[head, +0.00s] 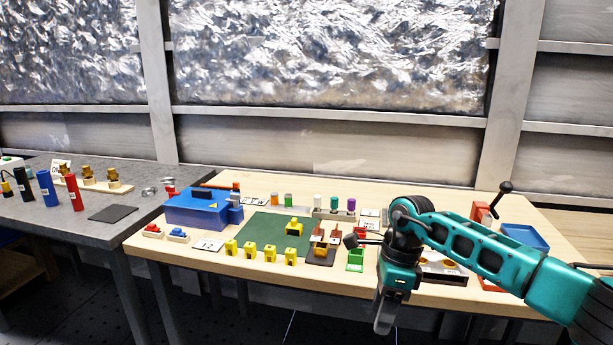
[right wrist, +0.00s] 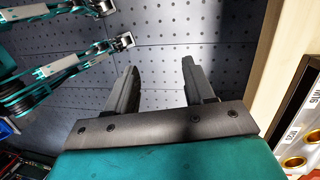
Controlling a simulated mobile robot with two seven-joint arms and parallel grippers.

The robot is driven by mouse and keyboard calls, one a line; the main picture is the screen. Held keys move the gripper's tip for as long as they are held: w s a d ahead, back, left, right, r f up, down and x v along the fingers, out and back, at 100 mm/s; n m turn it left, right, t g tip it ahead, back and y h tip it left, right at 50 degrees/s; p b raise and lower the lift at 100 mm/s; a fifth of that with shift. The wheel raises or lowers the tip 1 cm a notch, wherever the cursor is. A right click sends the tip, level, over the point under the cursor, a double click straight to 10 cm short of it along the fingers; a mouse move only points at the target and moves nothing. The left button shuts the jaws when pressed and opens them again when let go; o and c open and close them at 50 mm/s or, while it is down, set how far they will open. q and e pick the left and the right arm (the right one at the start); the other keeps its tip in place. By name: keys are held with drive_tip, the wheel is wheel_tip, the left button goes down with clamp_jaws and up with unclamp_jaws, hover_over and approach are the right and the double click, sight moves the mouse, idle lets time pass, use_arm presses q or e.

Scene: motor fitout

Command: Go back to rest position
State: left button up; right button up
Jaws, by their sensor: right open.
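My right gripper (head: 384,318) hangs pointing down in front of the wooden table's front edge, at the right of the head view. In the right wrist view its two dark fingers (right wrist: 160,85) stand apart with nothing between them, above the grey dotted floor. The right arm reaches in from the right edge of the head view. My left gripper does not show in the head view. Teal arm parts show at the upper left of the right wrist view.
The wooden table (head: 465,197) holds a blue motor housing (head: 195,210), a green mat (head: 262,228), several yellow parts (head: 250,250) and a blue tray (head: 527,237). A grey table (head: 135,190) with coloured cylinders stands at left. The table edge (right wrist: 270,65) is close beside the right gripper.

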drive_tip(key=s+a+m+t+y, duration=0.1)
drive_tip(key=s+a+m+y, duration=0.35)
drive_tip(key=a, duration=0.25)
drive_tip(key=s+a+r+m+t+y, duration=0.1)
drive_tip(key=s+a+m+y, duration=0.2)
drive_tip(key=a+y, duration=0.35)
drive_tip(key=s+a+m+t+y, duration=0.1)
drive_tip(key=s+a+m+y, duration=0.35)
drive_tip(key=a, duration=0.25)
drive_tip(key=w+d+f+m+t+h, duration=0.1)
drive_tip(key=d+f+m+t+h, duration=0.25)
drive_tip(key=d+m+t, duration=0.6)
drive_tip(key=d+f+m+t+h, duration=0.2)
drive_tip(key=m+t+h, duration=0.25)
drive_tip(key=m, duration=1.05)
drive_tip(key=s+d+f+m+g+h, duration=0.4)
drive_tip(key=s+d+f+m+h, duration=0.3)
drive_tip(key=s+d+f+m, duration=0.5)
drive_tip(key=shift+s+d+f+m+g+p, duration=0.3)
drive_tip(key=shift+s+f+m, duration=0.25)
drive_tip(key=shift+f, duration=0.1)
drive_tip(key=shift+h, duration=0.25)
